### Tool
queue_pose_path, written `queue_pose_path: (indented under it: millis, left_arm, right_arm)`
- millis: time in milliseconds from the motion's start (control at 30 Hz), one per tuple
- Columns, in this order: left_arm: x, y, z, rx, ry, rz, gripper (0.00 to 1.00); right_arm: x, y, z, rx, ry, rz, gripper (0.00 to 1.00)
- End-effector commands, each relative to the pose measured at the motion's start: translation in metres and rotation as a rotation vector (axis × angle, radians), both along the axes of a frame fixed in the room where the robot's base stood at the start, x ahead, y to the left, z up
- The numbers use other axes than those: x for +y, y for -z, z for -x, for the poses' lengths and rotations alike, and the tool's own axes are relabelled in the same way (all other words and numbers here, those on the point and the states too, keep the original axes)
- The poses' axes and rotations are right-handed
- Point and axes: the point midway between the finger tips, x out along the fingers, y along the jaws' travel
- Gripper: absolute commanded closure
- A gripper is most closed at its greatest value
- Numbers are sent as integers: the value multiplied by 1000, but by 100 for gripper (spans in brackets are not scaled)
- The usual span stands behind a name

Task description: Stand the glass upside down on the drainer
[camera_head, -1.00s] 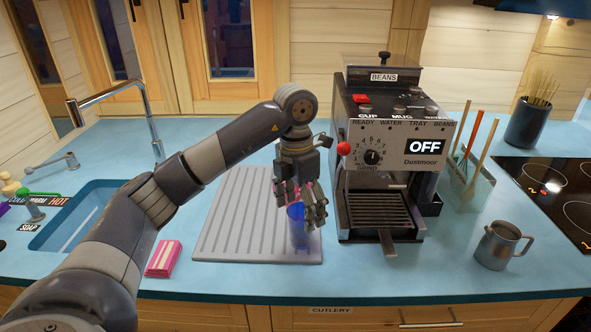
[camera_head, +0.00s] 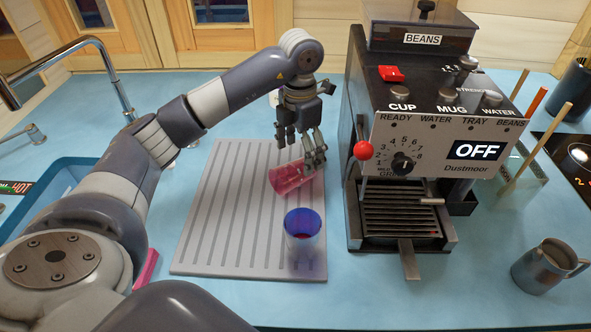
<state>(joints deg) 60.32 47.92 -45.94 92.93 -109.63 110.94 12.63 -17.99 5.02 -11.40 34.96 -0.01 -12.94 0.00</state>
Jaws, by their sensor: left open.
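A blue see-through glass (camera_head: 302,240) stands vertical on the front right of the grey ribbed drainer (camera_head: 205,245). I cannot tell for sure which end is up. A pink-red see-through glass (camera_head: 288,179) is tilted on the drainer behind it, with its wide end toward the lower left. My left gripper (camera_head: 301,150) is open, pointing down just above the pink-red glass. One finger overlaps that glass's right end; I cannot tell whether they touch. The gripper is behind the blue glass and apart from it. My right gripper is out of view.
A coffee machine (camera_head: 425,130) stands close to the drainer's right edge. A metal jug (camera_head: 545,266) is at the front right. The sink (camera_head: 45,200) is at left, partly behind my left arm. The drainer's left half is clear.

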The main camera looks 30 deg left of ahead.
Motion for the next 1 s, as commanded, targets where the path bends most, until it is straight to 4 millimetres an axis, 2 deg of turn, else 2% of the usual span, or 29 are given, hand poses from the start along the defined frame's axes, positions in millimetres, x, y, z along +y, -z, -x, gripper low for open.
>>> queue_pose_path:
  millis: [233,433,600,833,867,1000]
  left_arm:
    - [3,17,1,3,-2,-1,21]
    - [10,44,3,4,-2,1,21]
    - [9,61,3,1,-1,0,21]
    - [9,63,2,-1,0,0,21]
    - [9,63,2,-1,0,0,25]
    - [9,63,2,-1,0,0,57]
  right_arm:
    - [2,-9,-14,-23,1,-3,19]
    - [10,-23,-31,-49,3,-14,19]
    - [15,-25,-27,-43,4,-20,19]
    - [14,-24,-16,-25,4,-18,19]
    - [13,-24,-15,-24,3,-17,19]
    - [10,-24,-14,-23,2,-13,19]
